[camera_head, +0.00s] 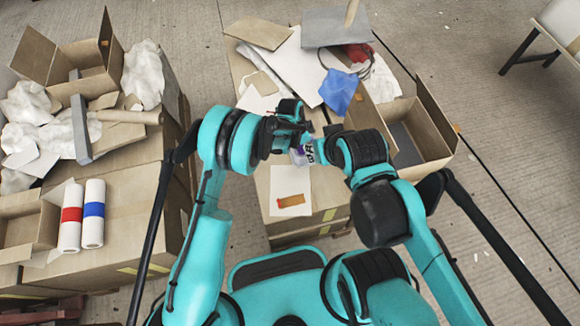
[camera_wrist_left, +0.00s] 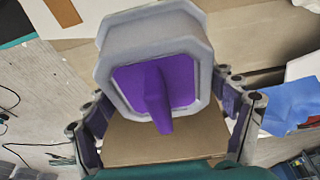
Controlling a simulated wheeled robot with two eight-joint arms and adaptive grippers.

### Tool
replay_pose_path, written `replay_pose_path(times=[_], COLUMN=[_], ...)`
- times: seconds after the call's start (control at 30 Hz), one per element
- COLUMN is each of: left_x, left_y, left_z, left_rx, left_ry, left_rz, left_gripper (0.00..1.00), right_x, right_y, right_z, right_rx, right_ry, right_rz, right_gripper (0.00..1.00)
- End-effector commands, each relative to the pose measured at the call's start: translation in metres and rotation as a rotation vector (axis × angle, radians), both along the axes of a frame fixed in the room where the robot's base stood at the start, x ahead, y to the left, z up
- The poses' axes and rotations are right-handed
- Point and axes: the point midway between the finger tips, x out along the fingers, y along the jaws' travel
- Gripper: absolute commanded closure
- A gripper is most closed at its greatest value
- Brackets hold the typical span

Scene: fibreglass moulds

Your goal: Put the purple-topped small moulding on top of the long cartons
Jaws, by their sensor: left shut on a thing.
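The small moulding (camera_wrist_left: 155,70) is a pale grey, faceted piece with a purple panel and a purple ridge. In the left wrist view it sits between the two fingers of my left gripper (camera_wrist_left: 165,120), which is shut on it. In the head view my left gripper (camera_head: 290,125) is over the middle carton stack (camera_head: 325,185), and the moulding is mostly hidden by the arms. My right arm reaches in close beside it; its gripper is hidden or unclear there. Long cartons form the left stack (camera_head: 130,200) too; which stack the task means I cannot tell.
The left stack bears an open box (camera_head: 85,65), crumpled white paper, a grey bar (camera_head: 80,130) and two rolls with red and blue bands (camera_head: 82,215). The middle stack bears a blue cloth (camera_head: 340,90), boards and a white sheet (camera_head: 290,190). An open box (camera_head: 415,130) stands at its right.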

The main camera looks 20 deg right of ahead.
Motion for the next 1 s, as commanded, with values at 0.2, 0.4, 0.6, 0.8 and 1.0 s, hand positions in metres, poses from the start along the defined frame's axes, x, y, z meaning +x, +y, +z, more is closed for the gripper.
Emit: replay_pose_path(times=[0.2, 0.4, 0.6, 0.8, 1.0], left_x=[0.012, 0.02, 0.021, 0.022, 0.021], left_y=[0.054, 0.089, 0.099, 0.099, 0.099], left_z=[-0.036, -0.056, -0.064, -0.094, -0.1], left_rx=[0.0, 0.0, 0.0, 0.0, 0.0], left_ry=[0.0, 0.0, -0.001, -0.001, -0.001], left_rz=[0.009, 0.008, 0.005, 0.005, 0.005], left_gripper=[0.52, 0.52, 0.52, 0.52, 0.52], right_x=[0.0, 0.0, 0.0, 0.0, 0.0], right_y=[0.0, 0.0, 0.0, 0.0, 0.0], right_z=[-0.024, -0.036, -0.04, -0.056, -0.058], right_rx=[0.0, 0.0, 0.0, 0.0, 0.0], right_ry=[0.0, 0.0, 0.0, 0.0, 0.0], right_rz=[0.0, 0.0, 0.0, 0.0, 0.0], right_gripper=[0.71, 0.71, 0.71, 0.71, 0.71])
